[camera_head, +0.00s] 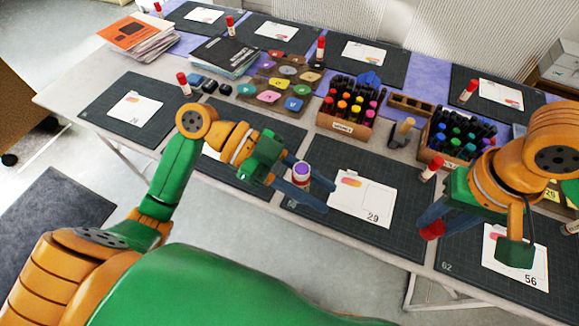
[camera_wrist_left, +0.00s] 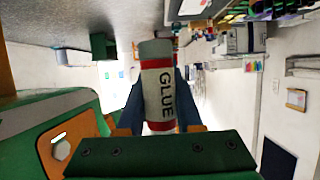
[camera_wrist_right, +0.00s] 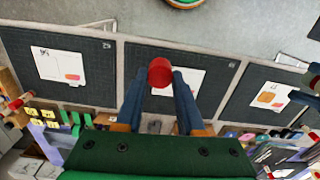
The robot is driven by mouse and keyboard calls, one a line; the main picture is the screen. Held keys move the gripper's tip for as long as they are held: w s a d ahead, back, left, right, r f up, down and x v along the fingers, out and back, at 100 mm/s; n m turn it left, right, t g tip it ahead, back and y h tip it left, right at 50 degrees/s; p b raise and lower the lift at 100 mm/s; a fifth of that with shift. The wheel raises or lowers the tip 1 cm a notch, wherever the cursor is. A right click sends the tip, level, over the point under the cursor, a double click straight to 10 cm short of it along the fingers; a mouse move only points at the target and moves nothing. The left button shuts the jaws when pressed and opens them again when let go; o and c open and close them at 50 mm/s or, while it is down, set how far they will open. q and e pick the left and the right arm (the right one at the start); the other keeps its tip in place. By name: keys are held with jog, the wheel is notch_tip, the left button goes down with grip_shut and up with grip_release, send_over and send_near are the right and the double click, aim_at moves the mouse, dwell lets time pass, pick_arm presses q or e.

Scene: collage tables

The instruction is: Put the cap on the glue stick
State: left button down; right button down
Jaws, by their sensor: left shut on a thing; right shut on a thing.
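The glue stick (camera_head: 301,175) is held in my left gripper (camera_head: 308,190), above the front edge of the table, with its purple glue end facing up. In the left wrist view the glue stick (camera_wrist_left: 159,88) shows the word GLUE and red bands between the fingers. My right gripper (camera_head: 430,228) is shut on the red cap (camera_head: 433,230), above the mat at the right. In the right wrist view the cap (camera_wrist_right: 160,72) sits between the fingertips. The cap and the glue stick are well apart.
Dark cutting mats (camera_head: 225,180) with white cards, such as card 29 (camera_head: 362,198), line the table. Marker boxes (camera_head: 346,124) and several capped glue sticks, one at the right (camera_head: 431,168), stand behind. A rack of dark markers (camera_head: 455,135) stands near my right arm.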

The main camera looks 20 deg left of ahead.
jog(key=shift+s, duration=0.1)
jog(key=w+a+r+m, duration=0.2)
jog(key=a+r+m, duration=0.4)
jog(key=a+r, duration=0.45)
notch_tip(320, 180, up, 5)
jog(key=m, duration=0.7)
send_over(305, 170)
jog(key=shift+d+f, duration=0.1)
jog(key=shift+f, duration=1.95)
